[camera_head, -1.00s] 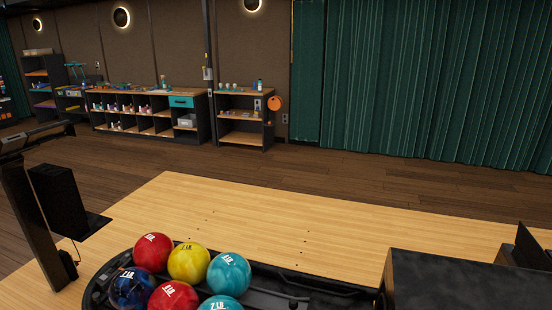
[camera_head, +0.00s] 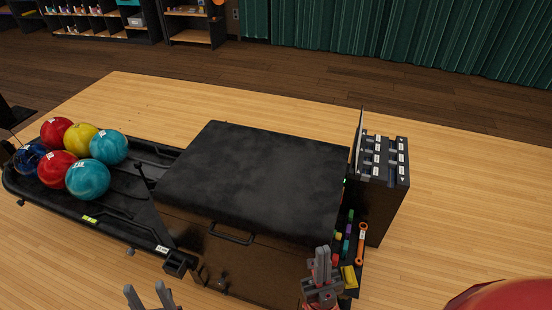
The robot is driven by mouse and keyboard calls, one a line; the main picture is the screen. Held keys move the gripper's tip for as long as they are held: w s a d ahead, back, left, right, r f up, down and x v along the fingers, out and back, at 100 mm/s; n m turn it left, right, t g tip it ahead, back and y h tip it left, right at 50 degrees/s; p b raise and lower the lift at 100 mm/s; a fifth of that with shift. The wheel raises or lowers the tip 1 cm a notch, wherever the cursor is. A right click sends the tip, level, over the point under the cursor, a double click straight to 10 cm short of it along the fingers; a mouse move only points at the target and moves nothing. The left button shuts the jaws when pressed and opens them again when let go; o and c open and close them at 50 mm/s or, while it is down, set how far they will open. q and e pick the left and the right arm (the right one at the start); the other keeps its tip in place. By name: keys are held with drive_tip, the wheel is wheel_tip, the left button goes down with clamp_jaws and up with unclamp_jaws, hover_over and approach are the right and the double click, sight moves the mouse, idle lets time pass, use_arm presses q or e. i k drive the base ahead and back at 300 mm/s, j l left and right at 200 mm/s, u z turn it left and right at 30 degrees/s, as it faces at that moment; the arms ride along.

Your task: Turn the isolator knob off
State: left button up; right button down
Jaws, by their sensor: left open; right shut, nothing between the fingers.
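The ball return machine has a black hood (camera_head: 255,170) and a brown front panel with a handle (camera_head: 231,237). A small dark fitting (camera_head: 222,279) sits low on that front; I cannot tell whether it is the isolator knob. No knob is clearly recognisable elsewhere. My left gripper (camera_head: 150,294) is open and empty at the bottom edge, in front of the machine and left of the fitting. My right gripper (camera_head: 321,256) is shut and empty, upright near the machine's front right corner, hiding part of it.
Several balls (camera_head: 88,181) lie in the black tray (camera_head: 140,208) at left. A dark box with white labels (camera_head: 388,210) stands at right. An orange wrench (camera_head: 361,243) and a yellow item (camera_head: 349,276) are beside the machine. A red rounded shape (camera_head: 505,295) fills the bottom right corner.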

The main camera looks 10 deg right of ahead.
sight(335, 258)
drive_tip(key=k+l, duration=0.1)
drive_tip(key=l, duration=1.6)
drive_tip(key=l+u, duration=0.15)
drive_tip(key=l, duration=0.15)
